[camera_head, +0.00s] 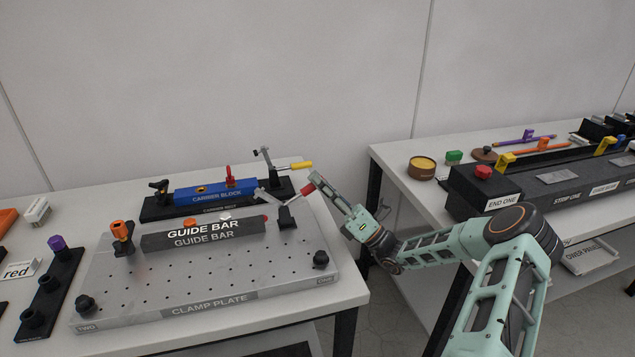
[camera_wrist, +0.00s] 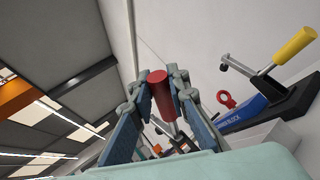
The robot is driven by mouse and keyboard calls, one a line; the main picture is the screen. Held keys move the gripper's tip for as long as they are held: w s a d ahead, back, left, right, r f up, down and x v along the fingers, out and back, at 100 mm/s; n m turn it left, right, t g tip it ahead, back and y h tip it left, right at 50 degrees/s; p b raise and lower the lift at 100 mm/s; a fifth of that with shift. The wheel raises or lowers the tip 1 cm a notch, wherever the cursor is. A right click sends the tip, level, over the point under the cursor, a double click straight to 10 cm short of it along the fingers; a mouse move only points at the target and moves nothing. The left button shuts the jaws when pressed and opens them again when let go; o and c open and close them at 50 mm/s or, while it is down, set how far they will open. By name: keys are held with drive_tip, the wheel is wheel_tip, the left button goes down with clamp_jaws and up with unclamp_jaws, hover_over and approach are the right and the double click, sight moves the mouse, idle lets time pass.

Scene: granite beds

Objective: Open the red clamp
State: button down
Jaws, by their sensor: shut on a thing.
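The red clamp (camera_head: 286,216) stands at the right end of the dark guide bar (camera_head: 203,235) on the perforated clamp plate (camera_head: 215,308). Its red handle (camera_head: 307,189) tilts up to the right, and its grey arm points up and left. My gripper (camera_head: 314,182) reaches in from the right and is at the handle. In the wrist view the red handle (camera_wrist: 160,88) sits between my two fingers (camera_wrist: 161,80), which are closed on it. The clamp's lower part is mostly hidden there.
A yellow-handled clamp (camera_head: 300,165) stands close behind, by the blue carrier block (camera_head: 215,192). An orange-topped clamp (camera_head: 121,232) stands at the bar's left end. Black knobs (camera_head: 321,259) rise from the plate's corners. A gap separates this bench from the right bench (camera_head: 405,183).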

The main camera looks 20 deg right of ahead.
idle(0.3)
drive_tip(key=c, duration=1.8)
unclamp_jaws()
drive_tip(key=v, duration=1.2)
drive_tip(key=shift+c, duration=0.2)
